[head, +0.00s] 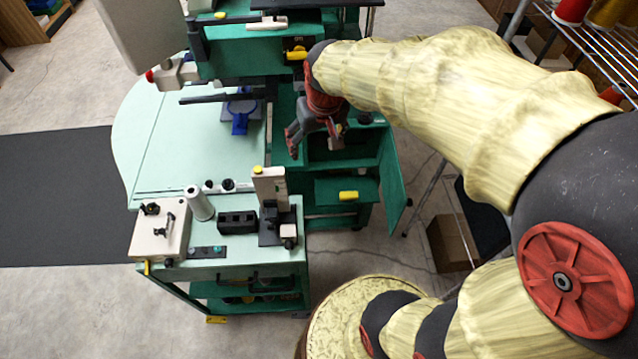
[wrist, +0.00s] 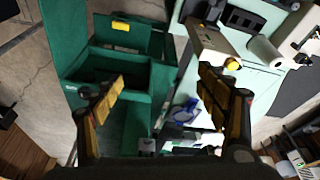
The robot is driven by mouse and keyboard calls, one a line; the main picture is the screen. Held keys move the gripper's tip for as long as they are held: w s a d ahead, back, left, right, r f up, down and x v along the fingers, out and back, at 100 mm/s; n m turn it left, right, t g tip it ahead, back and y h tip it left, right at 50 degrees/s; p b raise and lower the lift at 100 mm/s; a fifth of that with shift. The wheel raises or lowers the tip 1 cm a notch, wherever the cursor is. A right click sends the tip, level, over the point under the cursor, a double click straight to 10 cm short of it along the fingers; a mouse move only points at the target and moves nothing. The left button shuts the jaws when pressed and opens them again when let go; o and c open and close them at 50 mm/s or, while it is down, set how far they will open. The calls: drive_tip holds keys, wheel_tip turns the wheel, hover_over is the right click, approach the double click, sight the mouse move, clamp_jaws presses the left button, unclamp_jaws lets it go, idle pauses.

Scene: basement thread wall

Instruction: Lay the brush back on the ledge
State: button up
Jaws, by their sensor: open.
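My gripper (head: 316,138) hangs over the green cabinet beside the pale work table. In the wrist view my gripper (wrist: 164,98) has its two yellow-padded fingers wide apart, with nothing between them. I cannot pick out the brush for certain in either view. Which edge is the ledge is also unclear. The green cabinet (head: 328,190) has open compartments and an open door at its right. In the wrist view the cabinet (wrist: 159,48) lies below and between the fingers.
The pale table (head: 165,135) carries a blue fixture (head: 240,124), a white roll (head: 200,204) and a black block (head: 237,223). A green machine (head: 230,62) rises behind. A wire rack with thread spools (head: 572,10) stands at right.

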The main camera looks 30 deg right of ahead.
drive_tip(key=s+a+r+n+t, duration=0.1)
drive_tip(key=s+a+r, duration=0.2)
drive_tip(key=s, duration=0.4)
drive_tip(key=s+a+r+n+t, duration=0.1)
drive_tip(key=s+a+r, duration=0.3)
drive_tip(key=s, duration=0.4)
drive_tip(key=shift+s+a+y, duration=0.2)
drive_tip(key=shift+a+y, duration=0.1)
drive_tip(key=shift+a, duration=0.25)
